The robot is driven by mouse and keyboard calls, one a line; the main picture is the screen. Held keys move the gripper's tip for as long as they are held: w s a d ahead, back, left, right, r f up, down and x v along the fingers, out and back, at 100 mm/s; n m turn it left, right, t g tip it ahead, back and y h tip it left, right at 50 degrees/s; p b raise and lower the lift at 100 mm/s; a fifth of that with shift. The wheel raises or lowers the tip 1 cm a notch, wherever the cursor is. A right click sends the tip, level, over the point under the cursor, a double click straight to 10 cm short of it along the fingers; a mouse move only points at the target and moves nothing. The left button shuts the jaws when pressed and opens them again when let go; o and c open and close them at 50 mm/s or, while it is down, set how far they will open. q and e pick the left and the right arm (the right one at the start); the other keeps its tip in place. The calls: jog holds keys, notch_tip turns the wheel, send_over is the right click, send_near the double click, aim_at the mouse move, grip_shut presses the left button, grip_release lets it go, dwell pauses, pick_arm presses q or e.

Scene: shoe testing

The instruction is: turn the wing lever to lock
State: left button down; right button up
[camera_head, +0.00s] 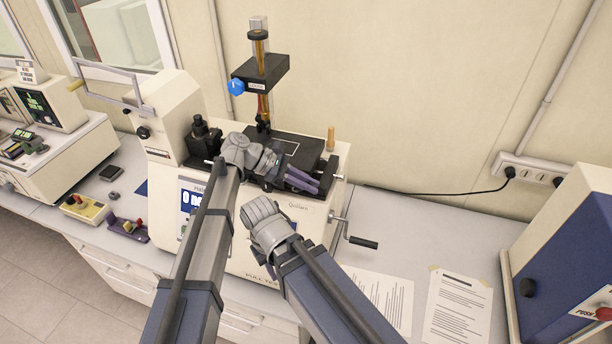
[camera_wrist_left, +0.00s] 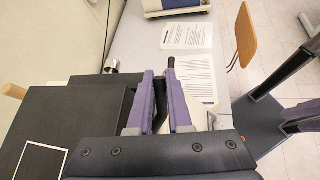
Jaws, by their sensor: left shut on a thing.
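My left gripper (camera_head: 308,181), with purple fingers, is over the dark top of the cream test machine (camera_head: 290,258). In the left wrist view, its two purple fingers (camera_wrist_left: 163,98) are a small gap apart, shut on a dark piece (camera_wrist_left: 160,115) that appears to be the wing lever. The fingers hide most of it, so its angle cannot be read. My right arm's grey wrist shows in front of the machine in the head view; its fingers are hidden.
A black-handled crank (camera_head: 362,242) sticks out at the machine's right side. A wooden-handled peg (camera_head: 330,138) stands at its back right. Printed papers (camera_head: 457,308) lie on the table, beside a blue-and-white box (camera_head: 570,265). A post with a blue knob (camera_head: 236,87) rises behind.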

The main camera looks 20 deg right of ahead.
pick_arm(q)
jog(key=shift+s+f+y, duration=0.15)
jog(key=shift+f+y, duration=0.05)
jog(key=shift+y, duration=0.1)
jog(key=c, duration=1.1)
grip_release()
